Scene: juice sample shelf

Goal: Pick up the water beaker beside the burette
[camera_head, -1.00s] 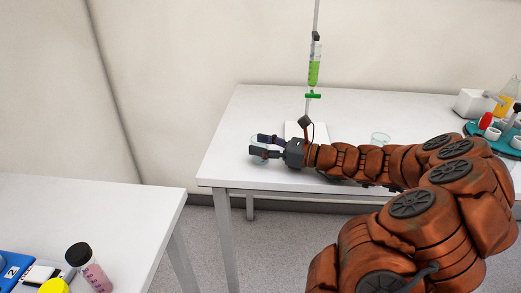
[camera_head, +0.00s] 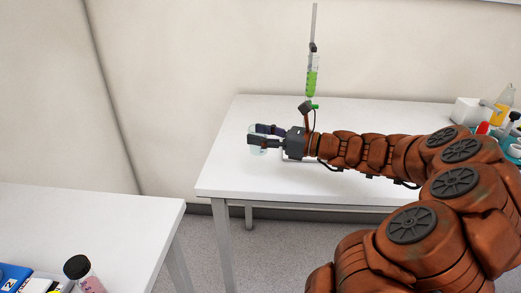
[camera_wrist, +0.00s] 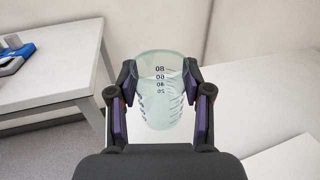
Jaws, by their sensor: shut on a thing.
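The water beaker (camera_wrist: 160,85) is clear, pale green-tinted glass with printed graduations up to 80. It sits upright between the two fingers of my gripper (camera_wrist: 160,105) in the wrist view, and the fingers press on its sides. In the head view my gripper (camera_head: 262,135) reaches left over the far table, and the beaker (camera_head: 257,149) shows partly behind and below the fingers. The beaker appears raised above the tabletop. The burette (camera_head: 313,78) with green liquid stands upright behind my wrist, to the right of the gripper. Its base is mostly hidden by my arm.
The far white table (camera_head: 225,172) is bare at its left end. A white box (camera_head: 468,110) and a flask of orange liquid (camera_head: 503,103) stand at the right. A near table (camera_head: 110,215) at lower left holds a dark-capped jar (camera_head: 78,268).

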